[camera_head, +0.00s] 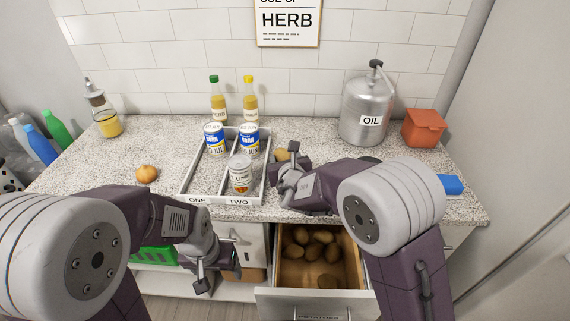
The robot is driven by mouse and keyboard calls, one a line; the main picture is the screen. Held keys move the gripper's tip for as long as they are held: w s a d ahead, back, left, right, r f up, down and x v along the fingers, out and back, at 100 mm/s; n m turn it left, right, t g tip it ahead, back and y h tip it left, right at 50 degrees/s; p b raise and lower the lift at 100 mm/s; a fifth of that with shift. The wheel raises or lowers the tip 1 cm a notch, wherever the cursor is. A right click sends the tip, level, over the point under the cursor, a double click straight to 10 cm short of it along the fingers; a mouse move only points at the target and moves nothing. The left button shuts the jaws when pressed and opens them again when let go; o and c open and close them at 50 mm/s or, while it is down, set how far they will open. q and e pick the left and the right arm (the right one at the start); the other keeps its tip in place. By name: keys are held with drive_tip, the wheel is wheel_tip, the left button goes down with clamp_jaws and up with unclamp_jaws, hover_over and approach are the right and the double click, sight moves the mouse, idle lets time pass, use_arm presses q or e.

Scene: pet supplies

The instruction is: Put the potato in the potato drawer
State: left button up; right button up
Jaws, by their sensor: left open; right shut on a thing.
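A brown potato (282,154) shows just beyond my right gripper (283,165), over the counter beside the sectioned tray. The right gripper is shut on it; the fingers and wrist hide most of the potato. I cannot tell whether it touches the counter. The potato drawer (272,296) is pulled open below the counter, with several potatoes (313,252) inside. The lettering on its front is only partly readable. My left gripper (215,285) is open and empty, low in front of the cabinet and left of the drawer.
A tray (187,181) marked ONE and TWO holds several cans. An onion (147,173) lies left of it. Two bottles (250,100) stand behind. An oil canister (366,108), orange container (423,128) and blue item (451,184) are at right. A green crate (153,257) sits below.

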drive_tip(key=shift+f, duration=1.2)
drive_tip(key=shift+f, duration=0.15)
drive_tip(key=o, duration=1.5)
drive_tip(key=shift+o, duration=0.2)
